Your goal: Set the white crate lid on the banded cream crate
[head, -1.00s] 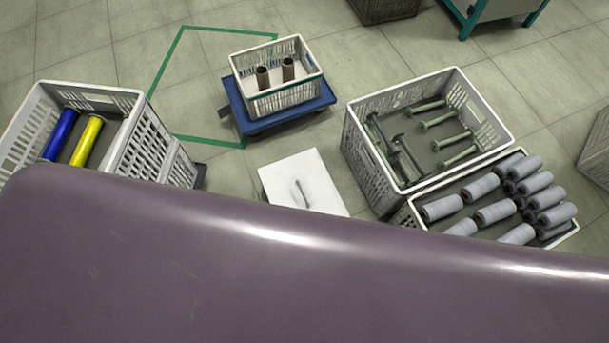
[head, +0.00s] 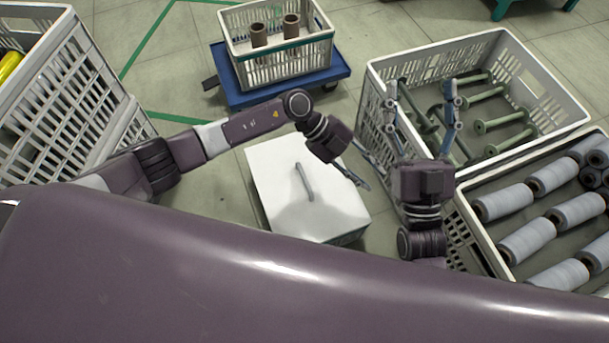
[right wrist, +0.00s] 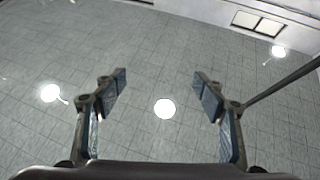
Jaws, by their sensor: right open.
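The white crate lid (head: 285,195) is a flat white square with a bar handle on top. It lies level at the middle of the head view, on a low support mostly hidden under it. The banded cream crate (head: 300,65) has a green band round its rim and stands on a blue dolly, beyond the lid. My left gripper (head: 372,178) is over the lid's right side, right of the handle; its fingers look apart and empty. My right gripper (head: 422,92) is open and empty, raised in front of the crate of green spools; its open fingers (right wrist: 160,90) show in the right wrist view.
The banded crate holds two brown tubes (head: 291,26). The blue dolly (head: 285,94) has green floor tape beside it. A crate of green spools (head: 545,70) and a crate of grey bobbins (head: 530,235) stand right. A tall crate (head: 60,110) stands left. Floor between is clear.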

